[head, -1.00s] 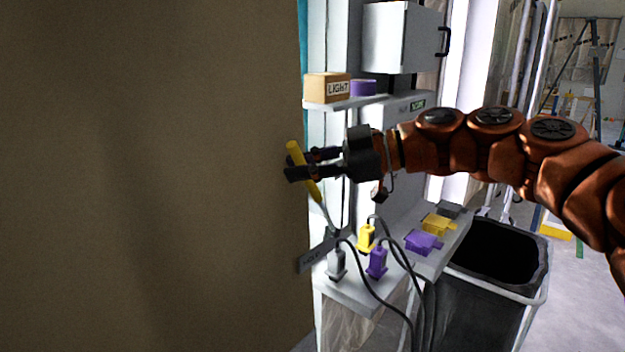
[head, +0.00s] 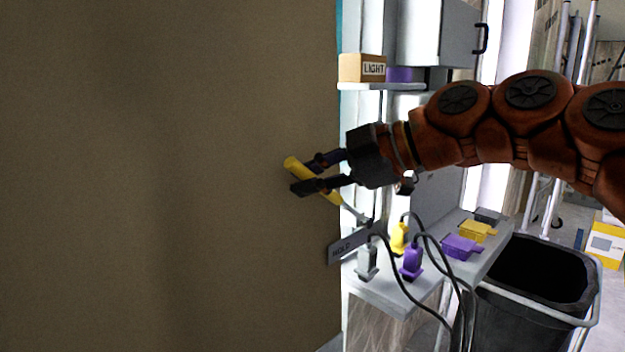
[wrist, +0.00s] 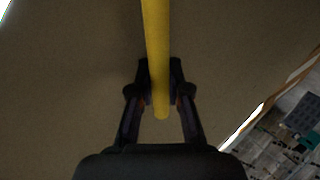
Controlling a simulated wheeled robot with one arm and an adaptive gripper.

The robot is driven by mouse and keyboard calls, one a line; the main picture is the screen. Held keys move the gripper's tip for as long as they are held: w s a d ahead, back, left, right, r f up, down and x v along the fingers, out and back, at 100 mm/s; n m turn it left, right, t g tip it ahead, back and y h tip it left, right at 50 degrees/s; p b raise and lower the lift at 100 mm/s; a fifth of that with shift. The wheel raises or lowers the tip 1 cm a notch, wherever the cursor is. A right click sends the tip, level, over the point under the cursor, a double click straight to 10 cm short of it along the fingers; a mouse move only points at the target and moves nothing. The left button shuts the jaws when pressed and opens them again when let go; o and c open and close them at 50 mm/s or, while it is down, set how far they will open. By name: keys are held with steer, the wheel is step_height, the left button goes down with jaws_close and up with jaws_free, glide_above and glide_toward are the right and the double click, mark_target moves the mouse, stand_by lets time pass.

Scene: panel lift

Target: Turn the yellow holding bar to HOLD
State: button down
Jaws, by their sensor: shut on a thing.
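The yellow holding bar (head: 327,190) slants from upper left to lower right beside the edge of a large brown panel (head: 170,180). A thin grey rod runs on from its lower end toward a grey plate marked HOLD (head: 345,247). My gripper (head: 308,174) is shut on the bar near its upper end. In the wrist view the bar (wrist: 156,50) runs down between the two fingers (wrist: 160,95), its rounded end just past them. The bar's pivot is not clearly visible.
A shelf holds a box marked LIGHT (head: 362,68) and a purple item (head: 399,74). Below, grey, yellow (head: 399,238) and purple (head: 411,260) plugs with black cables stand on a ledge. A black bin (head: 535,290) stands at the right.

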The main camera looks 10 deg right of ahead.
stand_by(0.3)
steer(key=c, duration=1.1)
jaws_free()
